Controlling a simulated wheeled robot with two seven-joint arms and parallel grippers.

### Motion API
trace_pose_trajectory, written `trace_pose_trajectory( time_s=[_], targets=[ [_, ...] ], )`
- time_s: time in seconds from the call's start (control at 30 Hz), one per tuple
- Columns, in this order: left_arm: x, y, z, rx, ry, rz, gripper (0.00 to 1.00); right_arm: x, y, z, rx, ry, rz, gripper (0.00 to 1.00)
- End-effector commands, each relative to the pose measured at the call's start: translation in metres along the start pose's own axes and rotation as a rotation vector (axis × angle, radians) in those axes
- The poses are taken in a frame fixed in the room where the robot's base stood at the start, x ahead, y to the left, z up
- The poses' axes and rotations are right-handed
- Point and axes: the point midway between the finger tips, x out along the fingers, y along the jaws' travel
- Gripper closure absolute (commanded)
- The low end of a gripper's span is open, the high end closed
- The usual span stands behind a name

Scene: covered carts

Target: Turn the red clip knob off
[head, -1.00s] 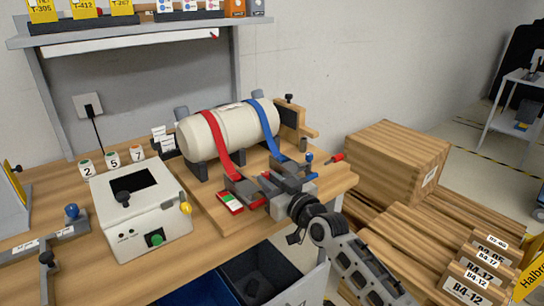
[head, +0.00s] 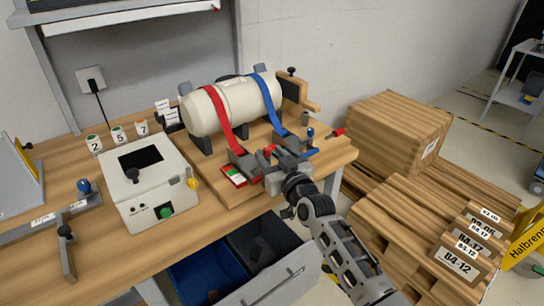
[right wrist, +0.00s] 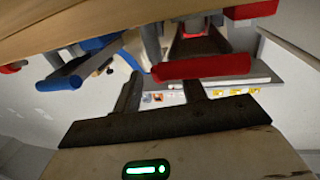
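A cream cylinder (head: 232,103) lies under a red strap (head: 220,118) and a blue strap (head: 267,100). The red strap runs to a grey clip (head: 243,165), with small red parts (head: 269,150) beside it. In the right wrist view a red handle (right wrist: 200,67) lies across just beyond the fingertips, with a blue handle (right wrist: 80,70) to its left. My right gripper (head: 284,168) is at the clips. Its two dark fingers, also in the right wrist view (right wrist: 163,90), stand apart; contact with the red handle cannot be told. My left gripper is not in view.
A control box (head: 150,180) with a green button stands left of the clips. A red-white-green card (head: 234,176) lies in front of them. An open drawer (head: 285,274) is below.

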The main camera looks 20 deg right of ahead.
Motion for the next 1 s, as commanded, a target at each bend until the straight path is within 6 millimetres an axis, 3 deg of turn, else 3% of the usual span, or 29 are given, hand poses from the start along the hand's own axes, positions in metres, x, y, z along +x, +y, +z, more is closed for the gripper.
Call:
trace_pose_trajectory(
  time_s=[0.27, 0.43, 0.8, 1.0],
  targets=[
    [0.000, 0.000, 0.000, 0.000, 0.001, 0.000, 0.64, -0.001, 0.000, 0.000, 0.000, -0.001, 0.000, 0.59],
    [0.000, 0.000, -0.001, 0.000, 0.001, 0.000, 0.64, -0.017, 0.000, 0.002, 0.000, -0.003, 0.000, 0.59],
    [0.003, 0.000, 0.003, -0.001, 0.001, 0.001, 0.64, -0.103, 0.000, 0.002, -0.001, -0.003, 0.000, 0.59],
    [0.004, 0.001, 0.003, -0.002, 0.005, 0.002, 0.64, -0.141, 0.000, 0.002, -0.001, -0.003, 0.000, 0.59]
  ],
)
